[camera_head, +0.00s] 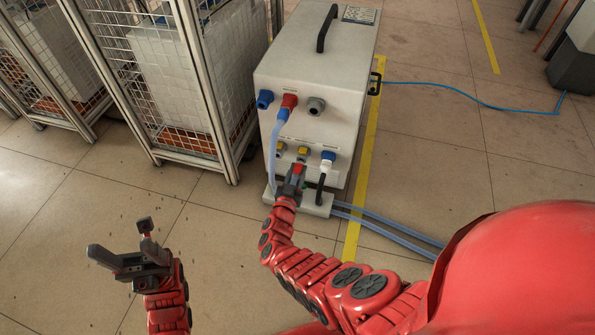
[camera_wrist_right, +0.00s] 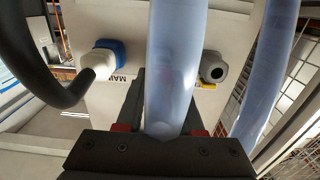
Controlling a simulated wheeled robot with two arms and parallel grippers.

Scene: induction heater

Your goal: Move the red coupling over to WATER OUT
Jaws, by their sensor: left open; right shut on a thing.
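A red coupling or fitting (camera_head: 289,101) sits on the upper front of the white heater box (camera_head: 340,75), with a pale blue hose (camera_head: 273,150) hanging below it. A blue fitting (camera_head: 264,99) is to its left. My right gripper (camera_head: 294,172) is low in front of the box, shut on a second pale blue hose (camera_wrist_right: 172,65), which ends between its fingers in the wrist view. I cannot read the WATER OUT label. My left gripper (camera_head: 128,245) is open and empty over bare floor.
A grey connector (camera_head: 316,105) is right of the red fitting. Below are yellow-marked ports (camera_head: 302,153) and a blue-white plug (camera_head: 328,158) with a black cable. Hoses (camera_head: 385,226) run along the floor to the right. Wire cages (camera_head: 170,75) stand left; the front-left floor is free.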

